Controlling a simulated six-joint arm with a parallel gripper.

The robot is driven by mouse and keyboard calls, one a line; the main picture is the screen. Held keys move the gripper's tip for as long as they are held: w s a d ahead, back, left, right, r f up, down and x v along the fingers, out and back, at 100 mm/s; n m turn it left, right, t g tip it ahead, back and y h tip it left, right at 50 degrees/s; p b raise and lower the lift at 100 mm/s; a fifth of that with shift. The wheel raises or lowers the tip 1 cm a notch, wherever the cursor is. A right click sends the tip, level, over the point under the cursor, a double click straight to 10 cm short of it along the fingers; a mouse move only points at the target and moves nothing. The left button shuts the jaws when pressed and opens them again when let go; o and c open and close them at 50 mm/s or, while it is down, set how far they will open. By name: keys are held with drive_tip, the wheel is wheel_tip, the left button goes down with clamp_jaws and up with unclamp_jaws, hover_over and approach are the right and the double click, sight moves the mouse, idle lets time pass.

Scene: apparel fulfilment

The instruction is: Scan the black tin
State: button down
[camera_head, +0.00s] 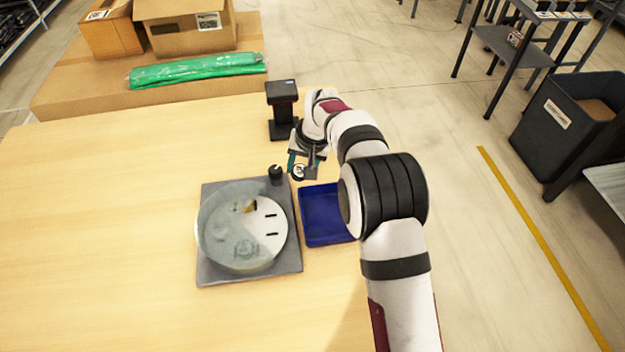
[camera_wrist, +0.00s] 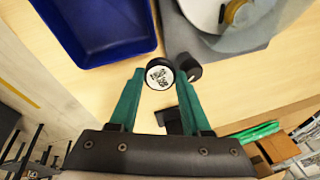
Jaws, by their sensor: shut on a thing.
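My gripper (camera_head: 303,162) is shut on the black tin (camera_head: 298,172), a small round tin with a black rim and a white printed face. In the wrist view the tin (camera_wrist: 159,73) sits at the tips of the teal fingers (camera_wrist: 157,84), its printed face towards the camera. My gripper holds it above the table's right edge, between the blue tray and the black scanner. The scanner (camera_head: 283,108) stands upright on a dark base just behind and left of my gripper. A dark part near the fingers in the wrist view cannot be identified surely.
The blue tray (camera_head: 322,236) lies in front of my gripper and looks empty. Left of it is a grey plate (camera_head: 289,268) with a round, clear-covered dish (camera_head: 245,228) and a black knob (camera_head: 276,174). Cartons (camera_head: 190,38) and a green bag (camera_head: 195,70) are behind. The table's left is clear.

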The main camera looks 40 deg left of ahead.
drive_tip(key=a+m, duration=0.1)
drive_tip(key=m, duration=0.1)
drive_tip(key=w+a+f+m+t, duration=0.1)
drive_tip(key=m, duration=0.1)
drive_tip(key=w+a+f+m+t, duration=0.1)
drive_tip(key=a, duration=0.1)
drive_tip(key=shift+a+f+m, duration=0.1)
drive_tip(key=shift+f+m, duration=0.1)
drive_tip(key=shift+m, duration=0.2)
drive_tip(key=shift+w+a+f, duration=0.45)
drive_tip(key=shift+w+f, duration=0.05)
drive_tip(key=shift+f, duration=0.15)
drive_tip(key=shift+w+a+f, duration=0.45)
drive_tip(key=shift+f, duration=0.25)
drive_tip(key=shift+w+a+f, duration=0.45)
drive_tip(key=shift+w+f, duration=0.05)
drive_tip(key=shift+f, duration=0.15)
drive_tip(key=shift+c, duration=1.4)
unclamp_jaws()
drive_tip(key=v, duration=1.5)
drive_tip(key=shift+s+d+r, duration=0.2)
drive_tip(key=shift+s+r, duration=0.1)
drive_tip(key=shift+s, duration=0.05)
